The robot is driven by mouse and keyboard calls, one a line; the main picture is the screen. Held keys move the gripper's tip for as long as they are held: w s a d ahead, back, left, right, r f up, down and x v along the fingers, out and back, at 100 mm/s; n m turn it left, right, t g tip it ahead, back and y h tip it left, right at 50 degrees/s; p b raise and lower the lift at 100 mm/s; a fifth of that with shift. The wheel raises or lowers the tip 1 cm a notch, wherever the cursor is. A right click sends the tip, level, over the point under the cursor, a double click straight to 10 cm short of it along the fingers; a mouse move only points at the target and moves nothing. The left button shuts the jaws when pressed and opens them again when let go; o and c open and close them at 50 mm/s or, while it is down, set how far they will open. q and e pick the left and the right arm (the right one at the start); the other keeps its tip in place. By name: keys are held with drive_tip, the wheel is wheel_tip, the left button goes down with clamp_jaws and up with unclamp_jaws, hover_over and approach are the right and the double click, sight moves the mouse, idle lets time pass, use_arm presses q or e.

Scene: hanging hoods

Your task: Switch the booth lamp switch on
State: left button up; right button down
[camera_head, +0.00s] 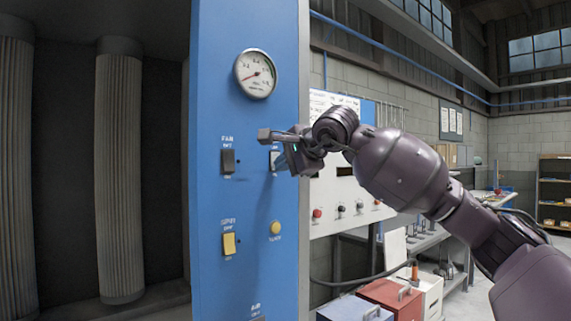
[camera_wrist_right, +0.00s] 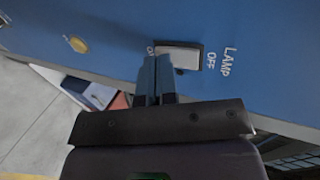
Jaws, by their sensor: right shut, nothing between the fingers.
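The booth lamp switch (camera_wrist_right: 180,58) is a pale rocker in a dark frame on the blue panel, with "LAMP" and "OFF" at its right end and "ON" at its left end in the right wrist view. My right gripper (camera_wrist_right: 157,62) is shut and empty, its fingertips at the rocker's ON end. I cannot tell whether they touch it or which way the rocker is tilted. In the head view my right gripper (camera_head: 281,162) is in front of the lamp switch and hides most of it. My left gripper is out of view.
The blue panel (camera_head: 216,80) also carries a round gauge (camera_head: 256,74), a dark fan switch (camera_head: 228,161), a yellow switch (camera_head: 229,243) and a round yellow button (camera_head: 275,228). A red box (camera_head: 391,296) stands low to the right.

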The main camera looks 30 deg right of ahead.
drive_tip(key=shift+w+f, duration=0.1)
drive_tip(key=shift+w, duration=0.1)
drive_tip(key=shift+r+p, duration=0.6)
drive_tip(key=shift+r, duration=0.3)
